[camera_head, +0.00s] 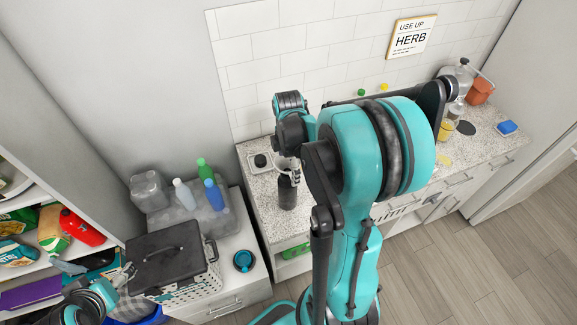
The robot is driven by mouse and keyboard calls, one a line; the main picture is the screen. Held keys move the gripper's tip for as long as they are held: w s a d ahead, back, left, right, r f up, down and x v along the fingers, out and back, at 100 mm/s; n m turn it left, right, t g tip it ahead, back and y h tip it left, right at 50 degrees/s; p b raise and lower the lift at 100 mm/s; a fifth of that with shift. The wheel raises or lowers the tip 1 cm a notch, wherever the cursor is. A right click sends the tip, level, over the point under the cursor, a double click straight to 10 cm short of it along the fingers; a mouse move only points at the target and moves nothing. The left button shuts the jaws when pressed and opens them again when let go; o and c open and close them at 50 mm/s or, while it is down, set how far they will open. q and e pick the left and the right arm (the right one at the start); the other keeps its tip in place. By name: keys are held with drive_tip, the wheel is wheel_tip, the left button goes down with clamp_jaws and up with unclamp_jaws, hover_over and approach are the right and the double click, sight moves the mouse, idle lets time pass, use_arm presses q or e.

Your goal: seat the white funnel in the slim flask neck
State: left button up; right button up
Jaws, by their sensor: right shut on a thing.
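A dark slim flask (287,194) stands upright on the speckled counter, left of my big teal arm. My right gripper (290,167) is directly above the flask, shut on a small pale piece that appears to be the white funnel (283,171). The funnel is mostly hidden by the gripper and small in the picture. I cannot tell whether it touches the flask neck or is in it. My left gripper (124,277) is at the lower left, beside a dark-lidded basket; its fingers are too small to read.
The speckled counter (262,205) has a small scale-like tray (260,161) at its left end. The basket (187,289) stands on a low cabinet. My arm hides the counter's middle.

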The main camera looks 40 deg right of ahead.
drive_tip(key=o, duration=0.9)
wheel_tip(320, 180, up, 12)
drive_tip(key=s+a+f+m+t+b, duration=0.2)
drive_tip(key=a+f+m+b, duration=0.2)
drive_tip(key=f+b, duration=0.3)
drive_tip(key=s+a+f+m+t+b, duration=0.2)
drive_tip(key=a+f+m+b, duration=0.3)
drive_tip(key=a+f+b, duration=0.2)
drive_tip(key=s+a+f+m+t+b, duration=0.2)
drive_tip(key=a+f+m+b, duration=0.3)
drive_tip(key=f+b, duration=0.3)
drive_tip(key=shift+a+f+t+b, duration=0.4)
drive_tip(key=shift+a+f+t, duration=0.3)
drive_tip(key=shift+f, duration=0.3)
